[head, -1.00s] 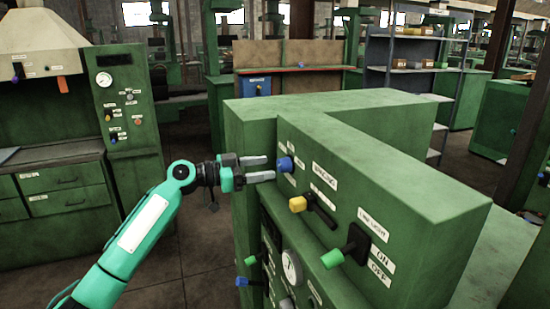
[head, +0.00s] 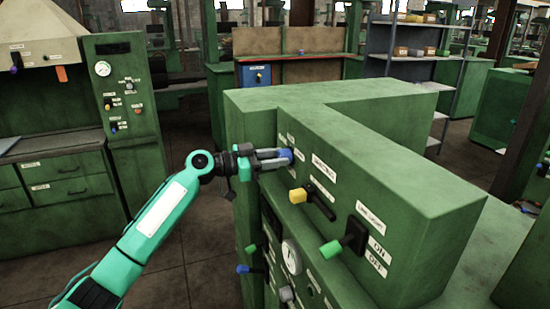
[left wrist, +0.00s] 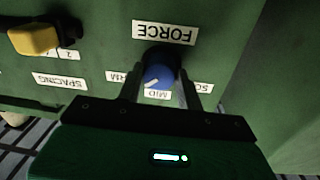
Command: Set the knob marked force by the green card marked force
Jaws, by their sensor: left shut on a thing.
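The blue force knob (head: 289,153) is at the far left end of the front face of the raised green cabinet. In the left wrist view the knob (left wrist: 158,72) is below an upside-down FORCE label (left wrist: 164,32). MID shows beneath it, and partly hidden labels flank it, one ending in RM. A white mark on the knob points to the lower left of the picture, between MID and the RM label. My left gripper (head: 283,159) is shut on the knob, a finger on each side. I cannot make out the green card. My right gripper is not in view.
A yellow-tipped lever (head: 299,195) by the SPACING label and a green-tipped lever (head: 332,248) by the ON and OFF labels stick out to the right of the knob. A gauge (head: 291,257) and more small controls are below. Open floor lies left of the cabinet.

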